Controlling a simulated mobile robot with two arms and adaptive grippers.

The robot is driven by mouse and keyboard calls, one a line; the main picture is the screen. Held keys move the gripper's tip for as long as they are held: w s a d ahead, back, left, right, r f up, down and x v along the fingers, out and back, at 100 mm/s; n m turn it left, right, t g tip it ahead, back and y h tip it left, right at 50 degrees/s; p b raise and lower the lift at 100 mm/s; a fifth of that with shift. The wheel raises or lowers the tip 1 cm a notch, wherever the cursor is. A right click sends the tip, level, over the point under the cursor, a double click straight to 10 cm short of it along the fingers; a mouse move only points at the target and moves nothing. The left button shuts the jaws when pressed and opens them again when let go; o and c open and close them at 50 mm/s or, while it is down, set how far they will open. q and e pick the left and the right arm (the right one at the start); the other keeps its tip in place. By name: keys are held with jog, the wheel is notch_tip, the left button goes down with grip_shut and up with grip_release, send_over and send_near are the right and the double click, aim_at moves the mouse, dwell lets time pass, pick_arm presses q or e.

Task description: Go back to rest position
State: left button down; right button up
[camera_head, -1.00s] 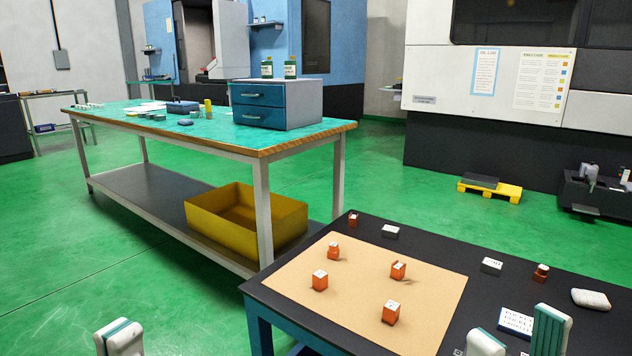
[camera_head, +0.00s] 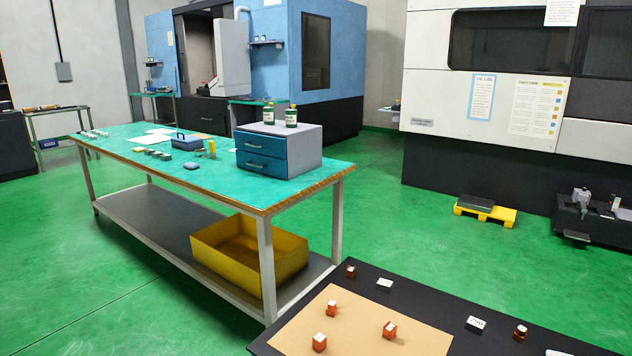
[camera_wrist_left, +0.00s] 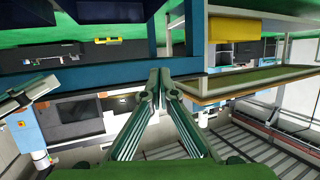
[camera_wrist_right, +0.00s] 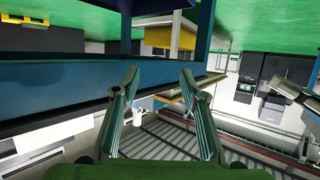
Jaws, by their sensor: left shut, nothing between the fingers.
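My left gripper (camera_wrist_left: 158,76) shows in the left wrist view with its two fingertips together and nothing between them. My right gripper (camera_wrist_right: 160,78) shows in the right wrist view with its fingers spread apart and empty. Neither gripper is in the head view. Both wrist views look out past a blue table frame, shown upside down, and neither gripper touches it.
A black table (camera_head: 395,287) with a tan mat (camera_head: 405,340) and several small orange blocks stands in front. A green-topped workbench (camera_head: 225,182) with a blue drawer box (camera_head: 265,158) and yellow bin (camera_head: 225,270) stands left. Green floor (camera_head: 390,195) lies clear between bench and machine.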

pick_arm(q)
jog(key=s+a+f+g+y+p, duration=0.1)
jog(key=s+a+f+g+p, duration=0.2)
jog(key=s, duration=0.9)
jog(key=s+a+f+g+y+p, duration=0.1)
jog(key=s+a+f+g+p, duration=0.3)
jog(key=s, duration=0.8)
jog(key=s+a+f+g+y+p, duration=0.1)
jog(key=s+a+f+g+p, duration=0.3)
jog(key=s, duration=0.9)
notch_tip(320, 180, down, 3)
jog(key=shift+r+n+g+y+p, duration=0.15)
jog(key=shift+n+g+y+p, duration=0.2)
jog(key=shift+g+p, duration=0.65)
pick_arm(e)
jog(key=s+d+f+g+h, duration=0.1)
jog(key=s+d+f+g, duration=0.2)
jog(key=s, duration=0.9)
jog(key=s+d+f+g+h, duration=0.1)
jog(key=s+d+f+g, duration=0.3)
jog(key=s, duration=0.8)
jog(key=s+d+f+g+h, duration=0.1)
jog(key=s+d+f+g, duration=0.3)
jog(key=s, duration=0.9)
notch_tip(320, 180, down, 3)
jog(key=shift+r+m+g+h, duration=0.15)
jog(key=shift+m+g+h, duration=0.2)
jog(key=shift+g, duration=0.65)
